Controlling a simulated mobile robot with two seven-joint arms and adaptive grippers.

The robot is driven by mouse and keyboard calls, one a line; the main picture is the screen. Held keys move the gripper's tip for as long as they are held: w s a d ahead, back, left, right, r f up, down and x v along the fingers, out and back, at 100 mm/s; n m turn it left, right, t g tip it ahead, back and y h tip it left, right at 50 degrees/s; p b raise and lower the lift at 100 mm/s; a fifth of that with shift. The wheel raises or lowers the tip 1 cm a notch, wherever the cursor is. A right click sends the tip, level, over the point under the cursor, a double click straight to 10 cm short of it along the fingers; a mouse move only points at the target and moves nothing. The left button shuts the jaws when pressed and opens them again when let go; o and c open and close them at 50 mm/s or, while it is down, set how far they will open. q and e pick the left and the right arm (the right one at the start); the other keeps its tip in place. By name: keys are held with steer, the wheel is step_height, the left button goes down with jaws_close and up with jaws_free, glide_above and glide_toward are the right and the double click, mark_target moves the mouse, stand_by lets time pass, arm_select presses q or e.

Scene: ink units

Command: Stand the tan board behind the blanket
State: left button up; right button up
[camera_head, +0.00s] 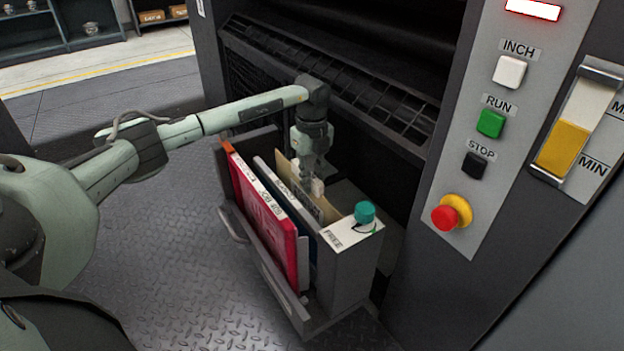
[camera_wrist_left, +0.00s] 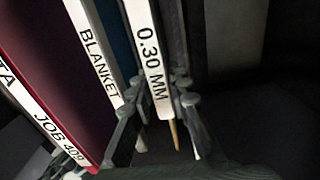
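The tan board (camera_head: 283,165) stands upright in a grey caddy, just behind the blanket (camera_head: 262,168) and partly hidden by my left gripper. In the left wrist view, a board with a white edge label reading 0.30 MM (camera_wrist_left: 153,65) and a thin tan edge (camera_wrist_left: 175,135) lies between my fingers. The blanket (camera_wrist_left: 97,55), labelled on its edge, is left of it there. My left gripper (camera_head: 315,187) points down into the caddy; in the wrist view its fingers (camera_wrist_left: 160,95) flank the labelled board. Whether they press on it is unclear. My right gripper is out of view.
A red board (camera_head: 265,215) labelled JOB 409 stands at the caddy's front. The grey caddy (camera_head: 275,290) has a box marked FREE (camera_head: 347,231) with a teal knob (camera_head: 364,212) at its right. The machine's control panel (camera_head: 470,130) rises at the right.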

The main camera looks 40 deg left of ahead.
arm_select(q)
steer(key=o, duration=0.5)
steer(key=shift+f, duration=0.1)
step_height(320, 180, up, 12)
steer(key=shift+r, duration=0.1)
stand_by(0.4)
step_height(320, 180, up, 5)
steer(key=p, duration=0.5)
